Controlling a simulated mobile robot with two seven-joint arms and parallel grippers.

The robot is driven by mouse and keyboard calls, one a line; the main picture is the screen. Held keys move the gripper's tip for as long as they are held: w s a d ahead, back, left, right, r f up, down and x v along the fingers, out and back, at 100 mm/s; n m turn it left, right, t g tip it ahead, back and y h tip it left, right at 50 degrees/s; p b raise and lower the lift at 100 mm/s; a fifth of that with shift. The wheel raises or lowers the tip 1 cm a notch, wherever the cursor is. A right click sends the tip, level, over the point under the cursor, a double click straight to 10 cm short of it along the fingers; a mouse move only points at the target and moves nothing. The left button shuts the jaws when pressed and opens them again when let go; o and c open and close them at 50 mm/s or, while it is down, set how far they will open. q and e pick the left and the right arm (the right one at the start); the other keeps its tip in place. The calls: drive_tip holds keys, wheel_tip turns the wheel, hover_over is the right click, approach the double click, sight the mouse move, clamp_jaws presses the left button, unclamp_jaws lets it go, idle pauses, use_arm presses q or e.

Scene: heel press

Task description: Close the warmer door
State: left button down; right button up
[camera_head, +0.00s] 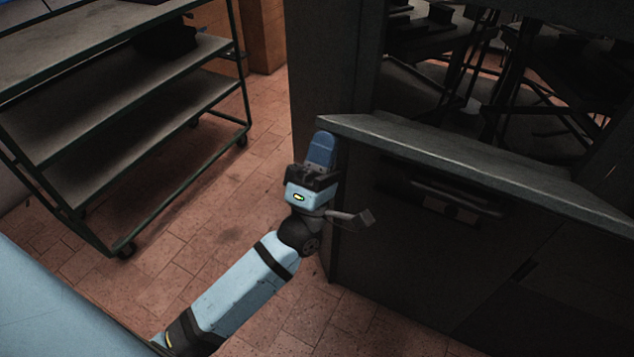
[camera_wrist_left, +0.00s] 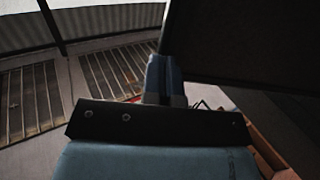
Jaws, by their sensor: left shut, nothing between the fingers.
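A dark cabinet front (camera_head: 410,245) with a bar handle (camera_head: 455,194) near its top stands under a grey slab at the right of the head view. It appears to be the warmer door, but its hinges and how far it is open cannot be made out. My left gripper (camera_head: 321,148) is shut and empty, its blue fingers pointing up beside the left end of the slab. In the left wrist view the fingers (camera_wrist_left: 160,78) are close beside a dark panel (camera_wrist_left: 245,40); contact cannot be confirmed. My right gripper is out of view.
The grey slab (camera_head: 470,165) overhangs the cabinet front. A dark upright panel (camera_head: 325,60) stands behind my left gripper. A green-framed shelf cart (camera_head: 120,115) stands at the left. Tiled floor (camera_head: 215,185) is clear between them. Dark chair-like frames (camera_head: 480,70) are beyond the slab.

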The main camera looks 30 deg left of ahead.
use_arm(q)
drive_tip(key=w+r+g+p, duration=0.1)
drive_tip(key=r+p, duration=0.2)
drive_tip(key=w+r+g+p, duration=0.1)
drive_tip(key=w+r+p, duration=0.1)
drive_tip(key=r+p, duration=0.1)
drive_tip(key=w+r+g+p, duration=0.1)
drive_tip(key=r+p, duration=0.1)
drive_tip(key=p, duration=0.2)
drive_tip(key=shift+w+r, duration=0.4)
drive_tip(key=w+r+p, duration=0.1)
drive_tip(key=w+r, duration=0.1)
drive_tip(key=w, duration=0.4)
drive_tip(key=w+r+g+p, duration=0.1)
drive_tip(key=w+r, duration=0.2)
drive_tip(key=w, duration=0.2)
drive_tip(key=w+r+p, duration=0.1)
drive_tip(key=w+r, duration=0.1)
drive_tip(key=w, duration=0.4)
drive_tip(key=shift+w+r, duration=0.25)
drive_tip(key=shift+w, duration=0.1)
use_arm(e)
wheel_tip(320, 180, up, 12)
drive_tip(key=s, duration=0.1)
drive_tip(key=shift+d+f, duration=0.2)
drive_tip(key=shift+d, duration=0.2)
